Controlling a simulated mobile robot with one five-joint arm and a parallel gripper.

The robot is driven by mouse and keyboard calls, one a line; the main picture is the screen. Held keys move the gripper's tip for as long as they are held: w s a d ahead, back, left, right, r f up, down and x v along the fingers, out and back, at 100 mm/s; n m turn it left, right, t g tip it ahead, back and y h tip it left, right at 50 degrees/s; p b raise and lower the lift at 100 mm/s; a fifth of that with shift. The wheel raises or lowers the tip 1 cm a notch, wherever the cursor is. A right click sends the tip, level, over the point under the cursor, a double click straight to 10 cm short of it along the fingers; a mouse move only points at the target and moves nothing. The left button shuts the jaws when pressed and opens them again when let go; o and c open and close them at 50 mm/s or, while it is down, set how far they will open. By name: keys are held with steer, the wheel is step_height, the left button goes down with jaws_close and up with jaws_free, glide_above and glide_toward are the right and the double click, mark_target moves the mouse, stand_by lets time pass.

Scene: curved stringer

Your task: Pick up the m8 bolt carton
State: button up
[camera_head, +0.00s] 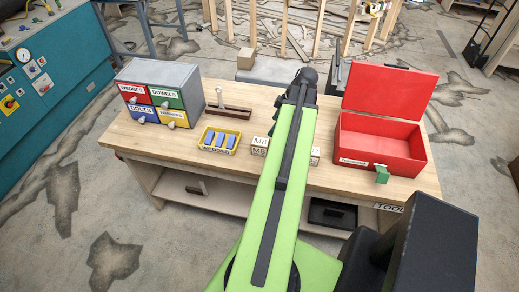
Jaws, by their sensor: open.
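The m8 bolt carton (259,146) is a small pale box with M8 lettering on its top and front. It sits on the wooden workbench (185,152), just left of my green arm, which covers or borders its right side. A similar pale box (315,156) shows partly on the arm's right side; its label is not readable. My arm reaches forward over the bench and ends in a dark joint. My gripper's fingers do not show; the arm hides whatever lies beyond or below that joint.
A yellow wedges tray (232,139) with blue pieces stands left of the carton. A labelled drawer cabinet (192,90) is at the bench's left. An open red toolbox (360,148) with a green item (382,174) at its front is at the right. The front bench edge is mostly clear.

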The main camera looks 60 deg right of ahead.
mark_target(261, 143)
steer(key=b+x, duration=1.1)
steer(key=x, duration=0.1)
steer(key=shift+s+f, duration=0.1)
steer(key=shift+f, duration=0.2)
steer(key=shift+r, duration=0.1)
steer(key=b+x, duration=0.5)
steer(key=shift+d+f, duration=0.2)
steer(key=shift+f, duration=0.05)
steer(key=shift+r, duration=0.2)
jaws_close()
